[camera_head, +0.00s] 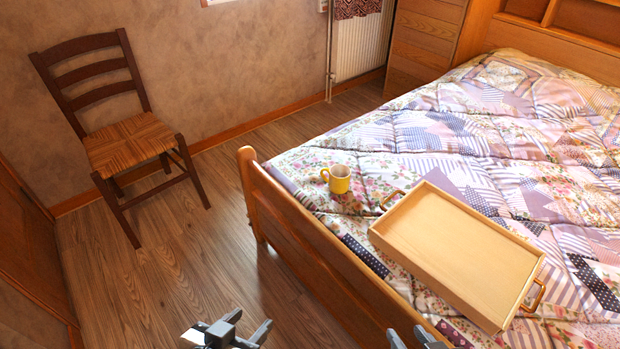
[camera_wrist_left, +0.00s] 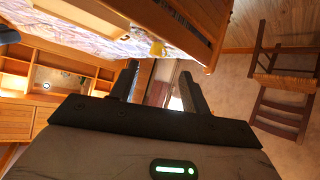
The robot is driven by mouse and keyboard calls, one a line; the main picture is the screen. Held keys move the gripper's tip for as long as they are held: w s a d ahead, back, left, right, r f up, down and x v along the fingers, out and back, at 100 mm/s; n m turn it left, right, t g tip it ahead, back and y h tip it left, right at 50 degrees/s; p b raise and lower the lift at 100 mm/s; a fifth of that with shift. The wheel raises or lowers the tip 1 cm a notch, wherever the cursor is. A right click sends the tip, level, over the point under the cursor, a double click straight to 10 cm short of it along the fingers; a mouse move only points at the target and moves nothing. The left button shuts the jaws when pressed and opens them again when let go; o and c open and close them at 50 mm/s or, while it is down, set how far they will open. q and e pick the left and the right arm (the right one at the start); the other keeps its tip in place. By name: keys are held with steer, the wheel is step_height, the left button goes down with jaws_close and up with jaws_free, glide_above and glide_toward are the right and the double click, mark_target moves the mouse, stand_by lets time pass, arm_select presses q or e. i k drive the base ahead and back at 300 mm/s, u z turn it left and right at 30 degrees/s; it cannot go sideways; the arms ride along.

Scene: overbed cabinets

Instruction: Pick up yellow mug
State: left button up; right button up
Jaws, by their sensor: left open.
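The yellow mug (camera_head: 337,179) stands upright on the quilt near the bed's foot corner, its handle to the left. It also shows as a small yellow shape in the left wrist view (camera_wrist_left: 157,48), beyond the fingers. My left gripper (camera_head: 248,328) is at the bottom of the head view, open and empty, well apart from the mug; its fingers also show in the left wrist view (camera_wrist_left: 160,80). My right gripper (camera_head: 408,340) is partly in view at the bottom edge, with too little visible to tell its opening.
An empty wooden tray (camera_head: 460,250) with metal handles lies on the bed, right of the mug. The wooden footboard (camera_head: 310,240) stands between my left gripper and the mug. A wooden chair (camera_head: 130,140) stands at left. The floor (camera_head: 180,250) between is clear.

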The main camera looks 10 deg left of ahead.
mark_target(338, 182)
steer(key=u, duration=1.65)
steer(key=i, duration=2.5)
steer(key=z, duration=2.6)
steer(key=i, duration=0.5)
steer(key=z, duration=0.05)
